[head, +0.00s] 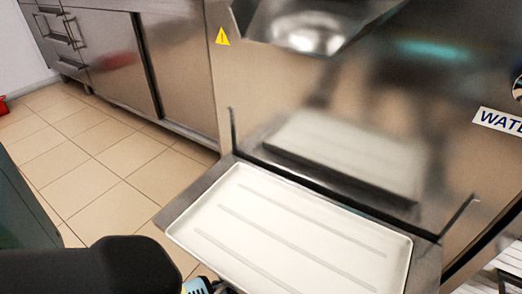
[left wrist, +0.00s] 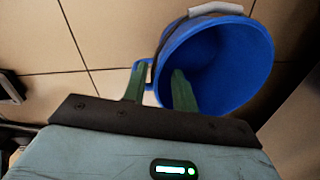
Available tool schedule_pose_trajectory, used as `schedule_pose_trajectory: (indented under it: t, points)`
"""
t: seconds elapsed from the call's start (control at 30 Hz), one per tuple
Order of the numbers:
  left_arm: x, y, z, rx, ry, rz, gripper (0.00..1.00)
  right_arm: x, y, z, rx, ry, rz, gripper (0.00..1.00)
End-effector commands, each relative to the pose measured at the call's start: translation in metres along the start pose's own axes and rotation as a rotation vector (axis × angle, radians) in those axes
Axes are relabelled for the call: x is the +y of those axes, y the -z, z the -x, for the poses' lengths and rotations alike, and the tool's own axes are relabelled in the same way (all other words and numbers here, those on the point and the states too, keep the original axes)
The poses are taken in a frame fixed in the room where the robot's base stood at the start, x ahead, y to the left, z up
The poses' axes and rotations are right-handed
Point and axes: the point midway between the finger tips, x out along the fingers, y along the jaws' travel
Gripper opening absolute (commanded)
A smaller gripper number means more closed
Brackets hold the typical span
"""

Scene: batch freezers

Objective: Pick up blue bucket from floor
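The blue bucket (left wrist: 232,68) shows in the left wrist view with its open mouth towards the camera and a pale grip on its handle at the top. My left gripper (left wrist: 160,75) is at the bucket's left rim. One green finger is outside the wall near a small blue lug, and the other reaches inside the mouth. The fingers are apart with the rim between them; I cannot tell whether either touches it. In the head view I see no bucket; my dark left arm fills the lower left. My right gripper is in neither view.
A white tray (head: 290,228) sits on a metal shelf in front of the steel machine (head: 330,100). Steel cabinets (head: 110,55) stand at the back left. The tiled floor (head: 95,150) between is clear. A red object (head: 3,106) lies at the far left.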

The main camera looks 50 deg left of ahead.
Motion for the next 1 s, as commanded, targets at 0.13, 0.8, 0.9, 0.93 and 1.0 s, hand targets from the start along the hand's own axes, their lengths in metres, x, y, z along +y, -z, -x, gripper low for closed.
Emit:
schedule_pose_trajectory:
  t: [0.13, 0.8, 0.9, 0.93, 1.0]
  points:
    - [0.0, 0.002, -0.022, 0.001, -0.005, 0.001, 0.28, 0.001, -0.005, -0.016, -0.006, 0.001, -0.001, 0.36]
    - [-0.002, 0.002, -0.044, 0.0, 0.0, 0.0, 0.02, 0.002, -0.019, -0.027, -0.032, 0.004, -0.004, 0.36]
    - [-0.002, 0.001, -0.044, 0.0, 0.0, 0.0, 0.0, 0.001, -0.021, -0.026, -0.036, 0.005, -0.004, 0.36]
    - [-0.002, 0.001, -0.044, 0.0, 0.0, 0.0, 0.0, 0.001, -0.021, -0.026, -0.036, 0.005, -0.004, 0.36]
    - [-0.002, 0.001, -0.044, 0.0, 0.0, 0.0, 0.0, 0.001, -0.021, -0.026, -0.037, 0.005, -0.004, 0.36]
